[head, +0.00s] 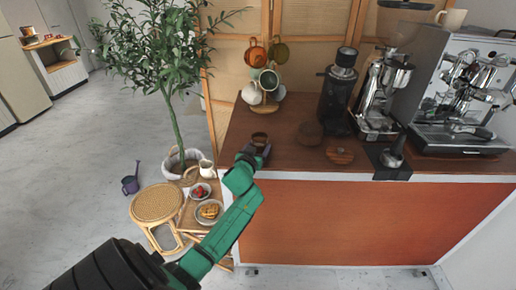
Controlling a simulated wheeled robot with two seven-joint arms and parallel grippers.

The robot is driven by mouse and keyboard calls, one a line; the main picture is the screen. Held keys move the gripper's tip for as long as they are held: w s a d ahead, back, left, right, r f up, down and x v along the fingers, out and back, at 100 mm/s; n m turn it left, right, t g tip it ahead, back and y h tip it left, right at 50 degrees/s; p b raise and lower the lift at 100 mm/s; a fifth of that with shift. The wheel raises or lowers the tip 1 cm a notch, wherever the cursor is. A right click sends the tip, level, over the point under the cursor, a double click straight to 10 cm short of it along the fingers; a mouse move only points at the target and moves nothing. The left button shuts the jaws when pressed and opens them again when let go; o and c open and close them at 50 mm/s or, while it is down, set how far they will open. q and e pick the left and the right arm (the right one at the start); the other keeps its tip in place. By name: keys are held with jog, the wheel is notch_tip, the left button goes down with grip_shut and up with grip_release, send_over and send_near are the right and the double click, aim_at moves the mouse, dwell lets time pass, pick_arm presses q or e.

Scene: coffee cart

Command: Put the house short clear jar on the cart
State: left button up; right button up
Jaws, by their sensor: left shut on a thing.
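My left gripper (256,151) reaches in over the left front edge of the cart (290,161), which has a brown wooden top and an orange front. It is shut on a small, short, round jar (260,137) that looks dark brown against the wood. The jar is upright at the fingertips, over the left part of the cart top. I cannot tell whether its base touches the wood. The fingers hide its lower part. My right gripper is not in view.
A mug tree (268,83) with several cups stands behind the jar. A dark round bowl (310,132), a wooden disc (340,155), a black grinder (338,92) and an espresso machine (465,95) stand to the right. A rattan stool (156,203) and a potted tree (178,163) are left.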

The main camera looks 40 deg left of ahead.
pick_arm(q)
jog(key=o, duration=1.6)
jog(key=shift+f, duration=0.1)
jog(key=shift+c, duration=0.2)
jog(key=shift+r, duration=0.25)
jog(key=v, duration=1.2)
jog(key=shift+f, duration=0.15)
